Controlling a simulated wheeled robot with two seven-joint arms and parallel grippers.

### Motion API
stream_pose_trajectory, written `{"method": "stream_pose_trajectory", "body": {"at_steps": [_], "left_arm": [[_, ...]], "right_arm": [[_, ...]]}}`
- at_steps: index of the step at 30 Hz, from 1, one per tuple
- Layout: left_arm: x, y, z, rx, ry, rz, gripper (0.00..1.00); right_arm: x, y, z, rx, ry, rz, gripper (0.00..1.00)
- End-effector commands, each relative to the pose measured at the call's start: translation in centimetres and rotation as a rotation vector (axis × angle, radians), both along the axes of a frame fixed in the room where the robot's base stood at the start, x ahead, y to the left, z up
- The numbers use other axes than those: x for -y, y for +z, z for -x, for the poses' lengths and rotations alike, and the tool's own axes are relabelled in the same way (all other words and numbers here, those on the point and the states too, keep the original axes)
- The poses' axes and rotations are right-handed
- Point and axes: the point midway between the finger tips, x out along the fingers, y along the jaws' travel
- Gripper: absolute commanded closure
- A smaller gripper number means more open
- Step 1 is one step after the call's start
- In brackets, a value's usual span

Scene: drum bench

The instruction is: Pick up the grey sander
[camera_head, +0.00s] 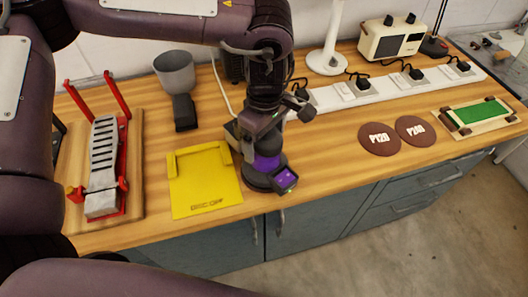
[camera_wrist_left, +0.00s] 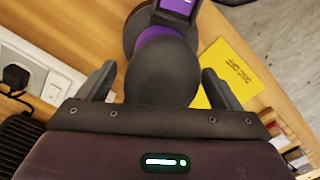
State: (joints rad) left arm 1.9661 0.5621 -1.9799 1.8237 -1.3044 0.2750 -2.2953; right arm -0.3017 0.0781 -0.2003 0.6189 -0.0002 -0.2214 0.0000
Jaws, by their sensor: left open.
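The grey sander (camera_head: 267,173) stands upright on the wooden bench near its front edge. It has a dark grey body, a purple band and a small purple screen on the front. In the left wrist view its rounded dark top (camera_wrist_left: 163,68) lies between the fingers of my left gripper (camera_wrist_left: 160,88). In the head view my left gripper (camera_head: 274,116) is above the sander, pointing down. Its fingers are open, one on each side of the top; I cannot tell whether they touch it. My right gripper is not in view.
A yellow tray (camera_head: 190,200) lies just left of the sander. Further left is a red-framed holder (camera_head: 122,175) on a board, with a grey cup-shaped object (camera_head: 176,72) behind. A power strip (camera_head: 335,98) runs along the back. Two brown discs (camera_head: 380,148) lie on clear bench to the right.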

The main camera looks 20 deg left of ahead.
Motion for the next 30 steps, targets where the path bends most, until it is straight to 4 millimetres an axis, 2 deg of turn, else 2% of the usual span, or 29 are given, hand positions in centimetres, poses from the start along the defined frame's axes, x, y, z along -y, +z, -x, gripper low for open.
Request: {"method": "stream_pose_trajectory", "body": {"at_steps": [3, 7, 20, 30], "left_arm": [[0.0, -0.2, 0.0, 0.001, 0.000, 0.000, 0.14], [0.0, -0.2, 0.0, 0.001, 0.000, 0.000, 0.15], [0.0, -0.1, 0.0, 0.001, 0.000, 0.000, 0.71], [0.1, 0.6, -0.2, 0.008, 0.000, 0.002, 0.71]], "right_arm": [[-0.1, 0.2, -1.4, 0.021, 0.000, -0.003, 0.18], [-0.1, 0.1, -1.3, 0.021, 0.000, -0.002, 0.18], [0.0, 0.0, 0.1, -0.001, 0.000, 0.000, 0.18], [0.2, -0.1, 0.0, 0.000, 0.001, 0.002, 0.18]]}}
